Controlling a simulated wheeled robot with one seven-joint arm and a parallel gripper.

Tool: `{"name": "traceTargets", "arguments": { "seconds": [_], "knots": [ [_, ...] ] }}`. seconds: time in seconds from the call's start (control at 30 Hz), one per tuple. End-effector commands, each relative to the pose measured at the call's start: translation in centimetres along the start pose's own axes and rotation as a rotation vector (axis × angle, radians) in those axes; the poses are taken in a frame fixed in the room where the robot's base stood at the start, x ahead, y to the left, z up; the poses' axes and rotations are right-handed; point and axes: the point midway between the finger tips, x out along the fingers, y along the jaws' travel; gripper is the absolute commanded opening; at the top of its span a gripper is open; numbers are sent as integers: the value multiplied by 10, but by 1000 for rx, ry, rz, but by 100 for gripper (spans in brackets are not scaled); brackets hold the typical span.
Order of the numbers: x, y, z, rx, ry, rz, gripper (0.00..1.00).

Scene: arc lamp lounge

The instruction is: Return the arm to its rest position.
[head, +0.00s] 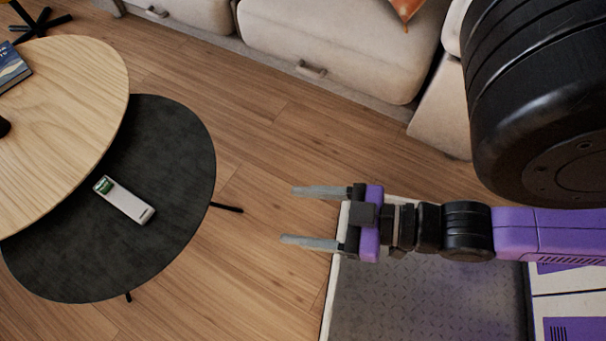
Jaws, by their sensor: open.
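My gripper (311,216) is in the middle right of the head view, pointing left. Its two grey fingers are apart, with nothing between them. It hangs in the air past the left edge of my own base, over the wood floor. My purple and black arm reaches in from the right edge, and a black link of it fills the upper right.
A low black table (176,235) stands at left, bearing a white remote-like object (130,205) with a small green item (104,186) at its end. A higher wooden table (75,110) overlaps it, with a book (8,68). A beige sofa (340,45) runs behind. Floor (245,265) between is clear.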

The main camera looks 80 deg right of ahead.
Motion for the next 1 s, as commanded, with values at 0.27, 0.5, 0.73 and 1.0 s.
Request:
{"name": "traceTargets", "arguments": {
  "seconds": [0.27, 0.5, 0.73, 1.0],
  "knots": [
    [-4, 0, -15, 0, -1, -1, 65],
    [-19, 0, -70, 0, -1, -1, 65],
    [-37, 0, -134, 0, -1, -1, 65],
    [-57, 0, -208, 1, -1, -1, 65]
  ]
}}
